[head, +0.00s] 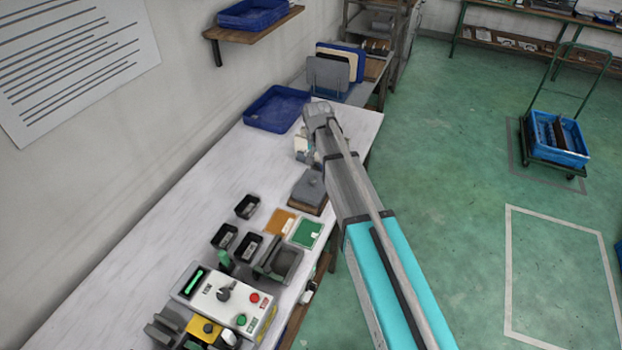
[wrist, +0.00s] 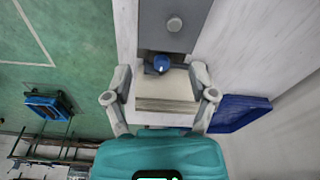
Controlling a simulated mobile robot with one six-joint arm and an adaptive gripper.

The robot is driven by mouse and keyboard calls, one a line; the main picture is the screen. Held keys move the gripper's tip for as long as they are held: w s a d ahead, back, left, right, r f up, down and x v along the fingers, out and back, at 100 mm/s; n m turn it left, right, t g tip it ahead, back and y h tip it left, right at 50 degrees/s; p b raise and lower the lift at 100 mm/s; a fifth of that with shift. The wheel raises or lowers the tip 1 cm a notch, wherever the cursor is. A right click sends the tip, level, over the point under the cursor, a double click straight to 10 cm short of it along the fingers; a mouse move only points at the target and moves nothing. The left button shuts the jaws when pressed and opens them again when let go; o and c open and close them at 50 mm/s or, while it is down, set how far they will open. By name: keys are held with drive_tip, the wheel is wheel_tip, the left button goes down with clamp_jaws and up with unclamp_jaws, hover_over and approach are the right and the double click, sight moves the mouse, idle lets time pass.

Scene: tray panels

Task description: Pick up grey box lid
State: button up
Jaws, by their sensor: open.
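The grey box lid (head: 312,184) lies flat on the white bench in the head view, with a small round knob on top and a brown layer under it. In the wrist view the grey lid (wrist: 190,14) shows at the top edge, partly cut off, with its knob facing me. My gripper (wrist: 160,84) is open, its two fingers spread apart and empty. A pale cream stack with a blue knob-like part in front lies in view between the fingers, below the lid in the picture. In the head view my arm partly hides the gripper and this stack.
A blue tray (head: 277,108) stands on the far end of the bench and also shows in the wrist view (wrist: 240,113). Small black bins (head: 247,206), an orange panel (head: 279,222), a green panel (head: 306,233) and a control box (head: 226,297) lie nearer. The bench's left side is clear.

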sight(313, 179)
drive_tip(key=shift+w+a+r, duration=0.25)
drive_tip(key=shift+w+a, duration=0.2)
drive_tip(key=shift+a, duration=0.35)
drive_tip(key=shift+f, duration=0.1)
drive_tip(key=f+b, duration=0.5)
drive_tip(key=w+f+b, duration=0.1)
drive_tip(key=f+b, duration=0.2)
drive_tip(key=shift+d+f, duration=0.1)
drive_tip(key=shift+f, duration=0.1)
drive_tip(key=shift+w+f+b, duration=0.1)
drive_tip(key=shift+b, duration=0.25)
drive_tip(key=f+b, duration=0.5)
drive_tip(key=shift+w, duration=0.4)
drive_tip(key=shift+r, duration=0.1)
idle(0.6)
